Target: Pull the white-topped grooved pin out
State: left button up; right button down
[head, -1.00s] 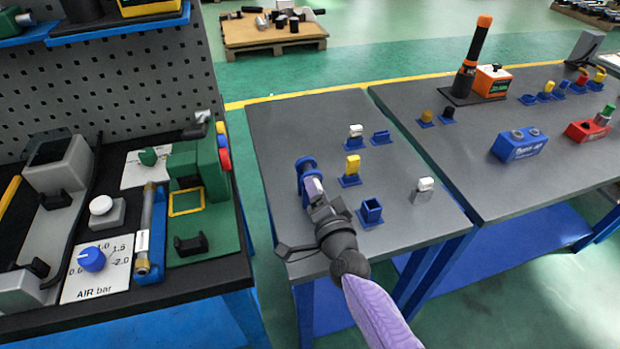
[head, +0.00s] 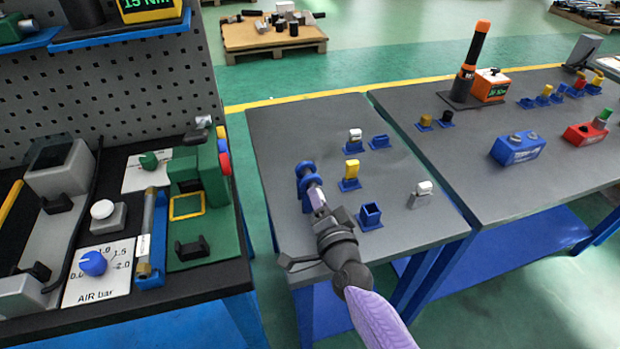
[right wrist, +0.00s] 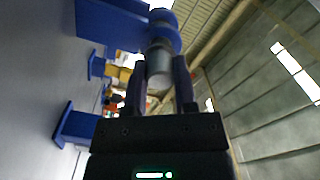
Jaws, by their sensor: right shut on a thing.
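The blue stand (head: 304,170) with a round holder is at the left of the grey middle table. The grooved pin (head: 313,188) lies sideways between this holder and my right gripper (head: 319,202). In the right wrist view, the pin's pale grey-white end (right wrist: 159,68) is between the two dark fingers of my right gripper (right wrist: 160,92), which are shut on it. Its far end meets the blue round holder (right wrist: 165,32); how deep it sits there is hidden. My left gripper is not in view.
On the same table are a yellow-topped piece (head: 351,169), two white-topped pieces (head: 355,134) (head: 424,187) and an empty blue square holder (head: 370,213). A bench with a pegboard (head: 120,90) stands left. The table's front edge lies under my right arm.

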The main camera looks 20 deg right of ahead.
jog(key=shift+s+p, duration=0.6)
jog(key=shift+s, duration=1.25)
jog(key=shift+s+p, duration=0.35)
jog(key=shift+s, duration=0.8)
jog(key=shift+s+d+p, duration=0.1)
jog(key=shift+s+p, duration=0.2)
jog(key=shift+s, duration=1)
